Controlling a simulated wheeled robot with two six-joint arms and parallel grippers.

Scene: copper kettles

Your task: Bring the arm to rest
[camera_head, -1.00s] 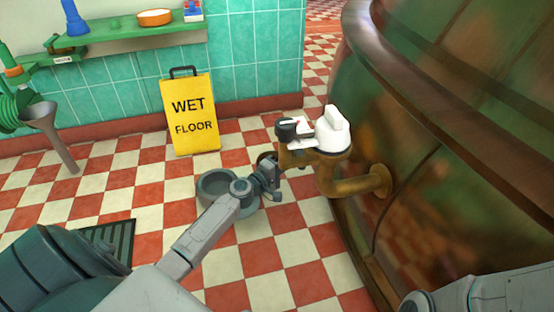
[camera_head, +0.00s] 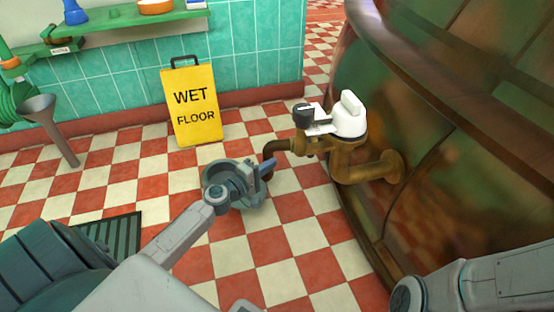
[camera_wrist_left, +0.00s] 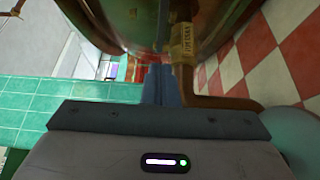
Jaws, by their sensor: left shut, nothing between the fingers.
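My left gripper (camera_head: 266,169) is shut and empty. In the head view it appears just left of and below the brass tap (camera_head: 345,158) on the copper kettle (camera_head: 440,150). In the left wrist view its closed blue-grey fingers (camera_wrist_left: 161,85) are beside the tap's brown spout (camera_wrist_left: 205,100); I cannot tell whether they touch. The tap has a white handle (camera_head: 350,115) and a dark-ended lever (camera_head: 303,115). My right gripper is not in view; only part of my right arm shows at the lower right.
A yellow wet floor sign (camera_head: 192,104) stands by the tiled wall. A green shelf (camera_head: 125,20) is at the upper left, with a floor drain (camera_head: 110,236) below. The floor around the sign is clear.

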